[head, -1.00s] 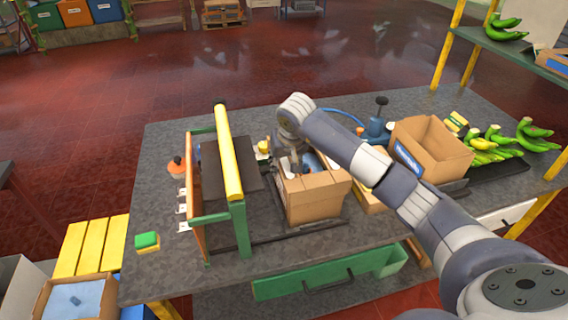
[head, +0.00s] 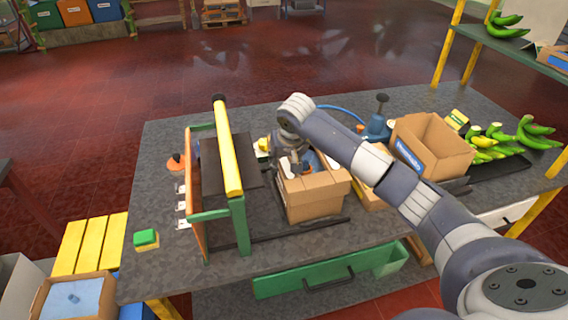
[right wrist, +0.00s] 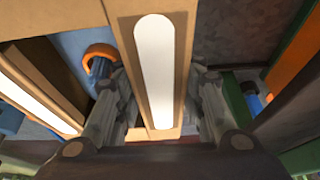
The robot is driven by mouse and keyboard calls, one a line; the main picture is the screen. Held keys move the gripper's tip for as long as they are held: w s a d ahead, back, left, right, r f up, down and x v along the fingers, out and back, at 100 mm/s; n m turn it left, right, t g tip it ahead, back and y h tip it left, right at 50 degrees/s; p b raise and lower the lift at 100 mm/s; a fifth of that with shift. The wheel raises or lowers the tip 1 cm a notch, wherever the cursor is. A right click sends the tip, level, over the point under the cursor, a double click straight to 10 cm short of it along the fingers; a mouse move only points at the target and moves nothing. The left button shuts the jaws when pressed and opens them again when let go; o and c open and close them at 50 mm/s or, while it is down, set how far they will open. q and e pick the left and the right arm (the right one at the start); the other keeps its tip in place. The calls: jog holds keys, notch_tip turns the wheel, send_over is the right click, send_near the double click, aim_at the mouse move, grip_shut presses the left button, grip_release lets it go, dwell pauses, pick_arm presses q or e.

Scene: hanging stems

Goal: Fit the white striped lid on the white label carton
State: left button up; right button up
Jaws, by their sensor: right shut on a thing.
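A brown cardboard carton (head: 316,205) stands on the grey table, in front of my right gripper. No white label shows on the side facing the head camera, so I cannot tell if this is the white label carton. My right gripper (head: 300,165) is at the carton's top, partly hidden by its own arm. In the right wrist view a tan board with a white stripe (right wrist: 155,70), seemingly the lid, lies between the fingers, and the gripper is shut on it. Whether it is seated on the carton is hidden. My left gripper is not in view.
A wooden rack with a yellow bar (head: 228,150) and green frame stands close left of the carton. An open carton with a blue label (head: 445,165) and green bananas (head: 490,150) are to the right. A green sponge (head: 146,238) lies at the left front.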

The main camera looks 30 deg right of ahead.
dwell(0.3)
jog(key=o, duration=1.4)
jog(key=shift+r, duration=0.25)
jog(key=shift+r+p, duration=0.35)
jog(key=shift+r, duration=0.2)
jog(key=shift+r, duration=0.2)
jog(key=shift+r+p, duration=0.3)
jog(key=shift+r, duration=0.2)
